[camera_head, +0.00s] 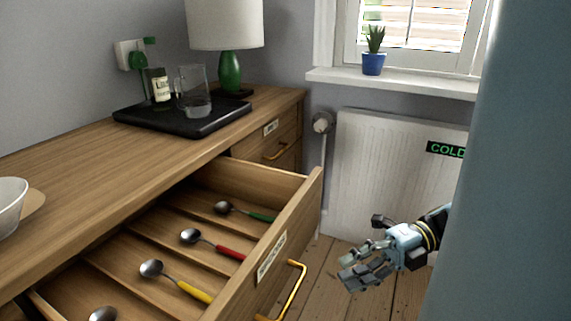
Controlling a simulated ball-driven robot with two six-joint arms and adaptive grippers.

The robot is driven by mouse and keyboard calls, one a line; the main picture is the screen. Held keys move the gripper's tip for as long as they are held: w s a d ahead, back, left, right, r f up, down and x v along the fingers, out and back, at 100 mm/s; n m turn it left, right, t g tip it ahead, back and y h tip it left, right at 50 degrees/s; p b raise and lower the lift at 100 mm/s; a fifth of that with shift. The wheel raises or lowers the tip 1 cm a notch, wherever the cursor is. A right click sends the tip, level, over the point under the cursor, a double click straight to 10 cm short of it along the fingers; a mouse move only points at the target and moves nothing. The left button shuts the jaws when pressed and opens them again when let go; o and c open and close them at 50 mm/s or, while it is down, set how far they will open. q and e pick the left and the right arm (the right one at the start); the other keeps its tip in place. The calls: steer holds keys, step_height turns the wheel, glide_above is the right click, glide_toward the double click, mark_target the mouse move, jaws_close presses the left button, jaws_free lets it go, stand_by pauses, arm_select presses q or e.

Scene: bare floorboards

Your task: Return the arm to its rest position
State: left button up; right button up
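My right gripper (346,270) shows at the lower right, in front of the radiator and above the floorboards. Its fingers point left and look apart, with nothing between them. It is to the right of the open drawer (292,215) and clear of the yellow drawer handle (292,292). My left gripper is not in view.
The drawer holds several spoons, among them a green-handled (240,211), a red-handled (212,244) and a yellow-handled one (175,282). A black tray (190,128) with a glass mug (193,92) and a bottle, and a lamp (230,70), stand on the dresser. A radiator (385,180) is behind.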

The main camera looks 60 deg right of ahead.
steer(key=shift+s+d, duration=0.1)
stand_by(0.5)
steer(key=s+d+f+m+g+h+p, duration=0.1)
steer(key=s+d+f+m+h, duration=0.1)
steer(key=f+m+h, duration=0.8)
steer(key=s+d+f+m+g+h, duration=0.1)
steer(key=s+d+f+m+h, duration=0.15)
steer(key=f+m, duration=0.8)
steer(key=s+a+f+m+g+h, duration=0.1)
steer(key=s+a+f+m+g, duration=0.4)
steer(key=s+a+f+g, duration=0.3)
steer(key=s+a+f+p, duration=0.1)
steer(key=s+a+f, duration=0.3)
steer(key=a+f, duration=0.2)
steer(key=shift+s+a+m, duration=0.35)
steer(key=shift+a, duration=0.5)
